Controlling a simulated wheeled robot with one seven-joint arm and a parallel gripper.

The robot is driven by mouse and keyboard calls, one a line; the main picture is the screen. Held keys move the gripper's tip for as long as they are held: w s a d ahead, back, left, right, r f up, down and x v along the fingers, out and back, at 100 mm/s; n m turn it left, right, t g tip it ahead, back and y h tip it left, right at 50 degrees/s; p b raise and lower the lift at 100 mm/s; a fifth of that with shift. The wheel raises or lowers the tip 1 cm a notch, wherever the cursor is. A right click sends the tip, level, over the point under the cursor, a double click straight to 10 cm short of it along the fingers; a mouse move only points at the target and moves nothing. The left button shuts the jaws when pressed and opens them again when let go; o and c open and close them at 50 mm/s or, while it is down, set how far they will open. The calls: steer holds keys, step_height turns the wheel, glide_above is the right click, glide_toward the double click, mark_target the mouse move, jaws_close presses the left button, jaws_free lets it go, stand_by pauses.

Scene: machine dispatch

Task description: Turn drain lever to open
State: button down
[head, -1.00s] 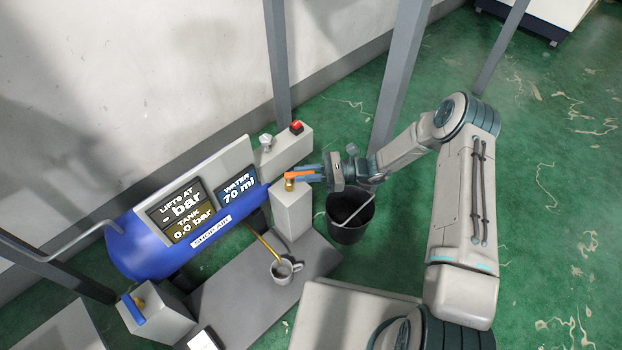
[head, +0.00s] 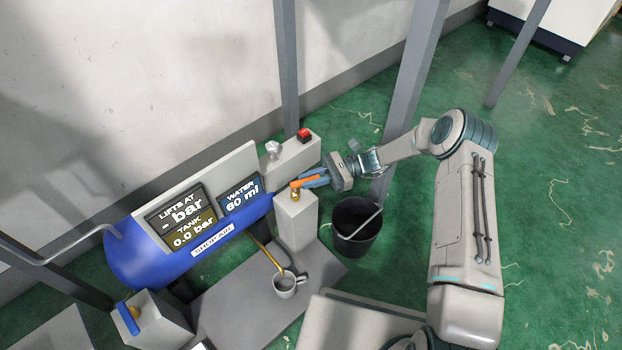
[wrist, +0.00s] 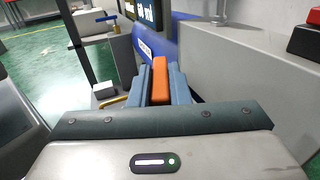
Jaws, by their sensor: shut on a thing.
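The orange drain lever (head: 303,183) sits on a brass valve (head: 295,196) on top of a grey post (head: 296,222). My gripper (head: 316,178) is shut on the lever, coming from the right. In the wrist view the orange lever (wrist: 161,80) lies between the two blue fingers (wrist: 161,88). The water display (head: 241,195) reads 60 ml and the tank display (head: 195,229) reads 0.0 bar. A brass drain pipe (head: 268,255) runs down to a grey mug (head: 287,284).
A blue tank (head: 150,262) stands left of the post. A black bucket (head: 357,227) stands on the floor to the right. A box with a red button (head: 304,134) and a knob stands behind. A blue-handled valve (head: 129,317) is at the lower left.

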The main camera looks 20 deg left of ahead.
steer(key=c, duration=1.4)
jaws_free()
steer(key=shift+o, duration=0.2)
